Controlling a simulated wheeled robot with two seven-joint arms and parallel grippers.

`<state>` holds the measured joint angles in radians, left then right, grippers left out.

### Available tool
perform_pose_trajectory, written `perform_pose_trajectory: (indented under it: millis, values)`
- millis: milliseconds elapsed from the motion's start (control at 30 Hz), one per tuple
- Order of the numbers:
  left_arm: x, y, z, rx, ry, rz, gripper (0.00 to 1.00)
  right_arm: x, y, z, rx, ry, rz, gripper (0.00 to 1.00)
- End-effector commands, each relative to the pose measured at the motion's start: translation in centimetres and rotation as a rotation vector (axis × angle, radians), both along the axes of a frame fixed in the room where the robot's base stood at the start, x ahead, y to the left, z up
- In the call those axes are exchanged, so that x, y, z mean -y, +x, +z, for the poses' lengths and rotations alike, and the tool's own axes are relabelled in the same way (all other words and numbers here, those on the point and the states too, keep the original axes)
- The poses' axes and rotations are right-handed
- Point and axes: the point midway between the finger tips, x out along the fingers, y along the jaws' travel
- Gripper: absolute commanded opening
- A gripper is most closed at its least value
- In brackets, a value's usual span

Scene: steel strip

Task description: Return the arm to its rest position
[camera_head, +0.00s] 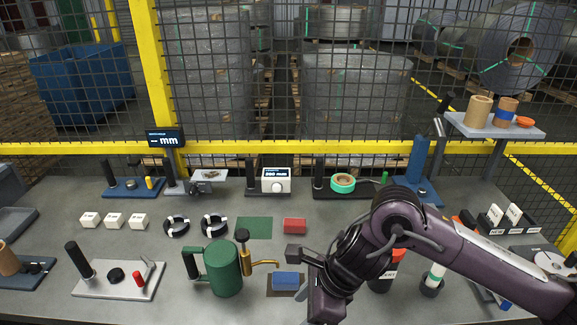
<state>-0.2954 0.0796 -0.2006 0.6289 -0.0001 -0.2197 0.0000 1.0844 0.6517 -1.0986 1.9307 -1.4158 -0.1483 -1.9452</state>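My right arm (470,255) comes in from the lower right. It bends at a joint near the middle right, and its dark wrist hangs down over the front part of the table. My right gripper (312,285) is at the end of this wrist, just right of a blue block (285,280). Its fingertips are not clear against the wrist, so I cannot tell whether it is open or holds anything. My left arm and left gripper are out of view.
A green oil can (222,268) with a brass spout stands left of the wrist. A red block (294,225) and green mat (254,228) lie behind it. Red-capped bottle (385,272) stands under the arm. Yellow-railed mesh fence (270,148) runs behind the table.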

Motion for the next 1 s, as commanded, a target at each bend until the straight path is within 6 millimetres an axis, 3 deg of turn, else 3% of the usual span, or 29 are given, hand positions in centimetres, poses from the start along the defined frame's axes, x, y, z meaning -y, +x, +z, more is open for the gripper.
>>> perform_pose_trajectory:
  millis: [367,567,667,767,833,1000]
  values:
    - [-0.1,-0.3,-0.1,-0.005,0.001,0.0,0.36,-6.2,-0.9,0.5,-0.061,0.229,-0.284,0.57]
    - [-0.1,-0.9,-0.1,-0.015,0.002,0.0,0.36,-10.0,-0.9,2.3,-0.189,0.456,-0.615,0.57]
    - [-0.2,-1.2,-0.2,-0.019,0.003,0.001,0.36,-11.2,-0.3,4.0,-0.326,0.621,-0.894,0.57]
    - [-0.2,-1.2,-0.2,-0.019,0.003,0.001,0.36,-10.4,0.9,5.4,-0.52,0.796,-1.254,0.57]
    - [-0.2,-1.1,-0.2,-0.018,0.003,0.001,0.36,-8.7,1.9,5.6,-0.673,0.906,-1.524,0.57]
    - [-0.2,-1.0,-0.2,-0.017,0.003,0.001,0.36,-1.2,2.7,3.2,-1.056,1.118,-2.235,0.57]
